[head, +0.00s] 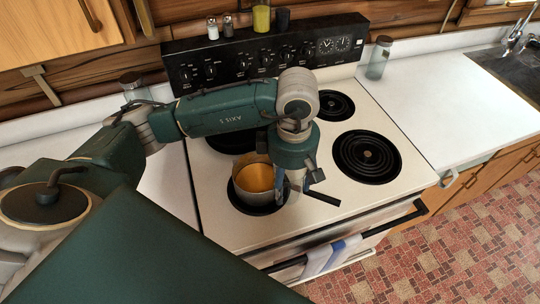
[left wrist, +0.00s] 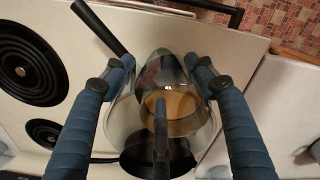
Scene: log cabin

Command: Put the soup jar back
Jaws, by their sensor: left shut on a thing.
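My left gripper (head: 297,180) is over the front left of the stove, beside the pot. In the left wrist view, its blue fingers (left wrist: 165,80) are shut on a clear glass soup jar (left wrist: 178,62), with one finger crossing in front. A metal pot (head: 240,196) with orange soup (head: 258,178) stands on the front left burner, its black handle (head: 322,198) pointing right. The soup (left wrist: 178,103) also shows in the left wrist view, behind the jar. The gripper hides most of the jar in the head view. My right gripper is not in view.
Other glass jars stand on the left counter (head: 133,86) and right counter (head: 379,57). The right counter (head: 430,95) is mostly clear. Shakers (head: 213,28) and a yellow container (head: 261,17) top the stove's back panel. An oven handle with towels (head: 345,246) runs along the front.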

